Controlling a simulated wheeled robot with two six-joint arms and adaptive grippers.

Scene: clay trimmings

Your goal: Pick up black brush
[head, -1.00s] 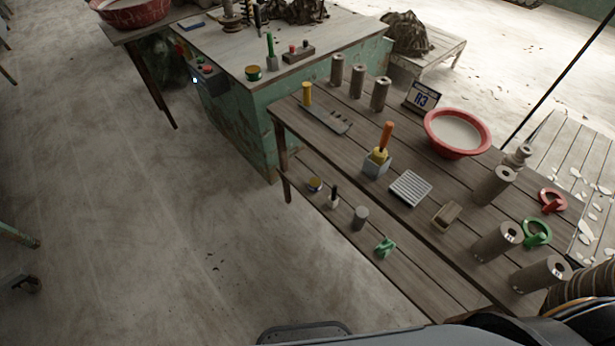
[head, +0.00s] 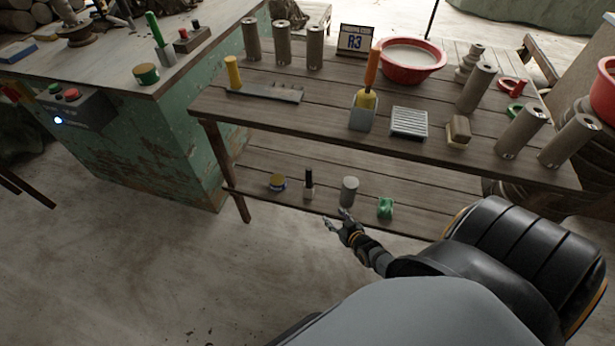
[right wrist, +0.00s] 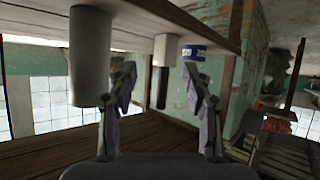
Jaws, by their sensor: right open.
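The black brush (head: 309,184) stands upright on the lower shelf of the wooden table, black handle up, pale block at its foot. My right gripper (head: 335,217) is open and empty at the front edge of that shelf, a little to the right of and nearer than the brush. In the right wrist view, which looks upside down, the brush (right wrist: 161,88) shows beyond and between the two open fingers (right wrist: 158,72), apart from them. My left gripper is not in view.
On the lower shelf (head: 258,160), a grey cylinder (head: 349,190) and a green object (head: 385,208) stand right of the brush, a yellow-topped tin (head: 278,182) left. The tabletop (head: 300,120) overhangs the shelf. A green cabinet (head: 165,140) stands left.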

